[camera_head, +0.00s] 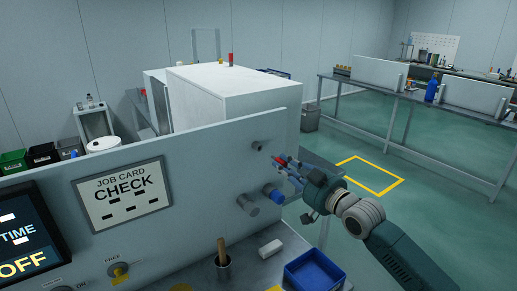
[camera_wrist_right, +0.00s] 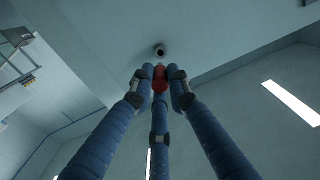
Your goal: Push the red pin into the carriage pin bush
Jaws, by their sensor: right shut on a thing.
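My right gripper (camera_head: 288,167) is in front of the right end of the grey panel (camera_head: 215,150). Its blue fingers are shut on the red pin (camera_head: 280,159), whose red end also shows between the fingertips in the right wrist view (camera_wrist_right: 160,84). A small round bush with a dark hole (camera_head: 257,146) sits on the panel, left of and slightly above the pin. In the wrist view the bush (camera_wrist_right: 160,50) is just beyond the fingertips, with a visible gap to the pin. The rest of the pin is hidden by the fingers. My left gripper is out of view.
A blue bin (camera_head: 314,270), a white block (camera_head: 270,248) and a cup with a wooden handle (camera_head: 222,262) stand on the bench below.

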